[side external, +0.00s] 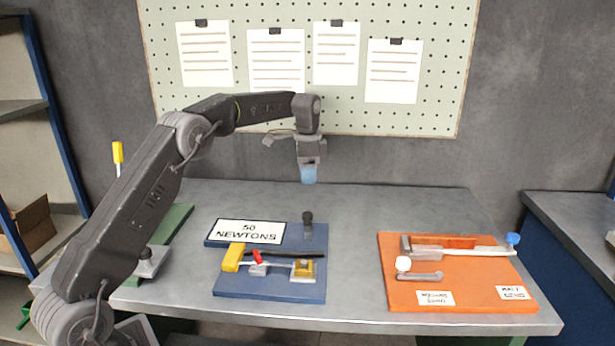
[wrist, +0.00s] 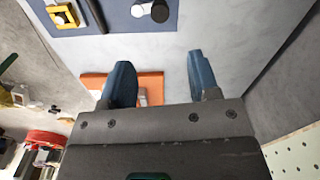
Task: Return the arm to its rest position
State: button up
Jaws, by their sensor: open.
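My gripper (side external: 309,176) is raised above the back of the grey table (side external: 350,210), in front of the pegboard. In the wrist view my gripper (wrist: 160,85) shows its two blue fingertips well apart, with nothing between them. It touches nothing that I can see. My arm reaches up and over from the left of the table.
An orange board (side external: 400,293) with levers lies to the right. A pegboard (side external: 440,60) with papers stands behind. The table between the boards is clear.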

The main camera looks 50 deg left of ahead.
jog(key=s+d+r+n+t, duration=0.3)
jog(key=s+d+r, duration=0.9)
jog(key=s, duration=0.4)
jog(key=s+d+f+n+t, duration=0.1)
jog(key=s+d+f+n, duration=0.1)
jog(key=s, duration=0.8)
jog(key=s+d+f+n+t, duration=0.1)
jog(key=s+d+f+n, duration=0.1)
jog(key=s, duration=0.7)
jog(key=d+f, duration=0.1)
jog(key=d, duration=0.1)
jog(key=shift+s+d+f+t, duration=0.3)
jog(key=shift+s+d+f, duration=0.05)
jog(key=shift+s, duration=0.05)
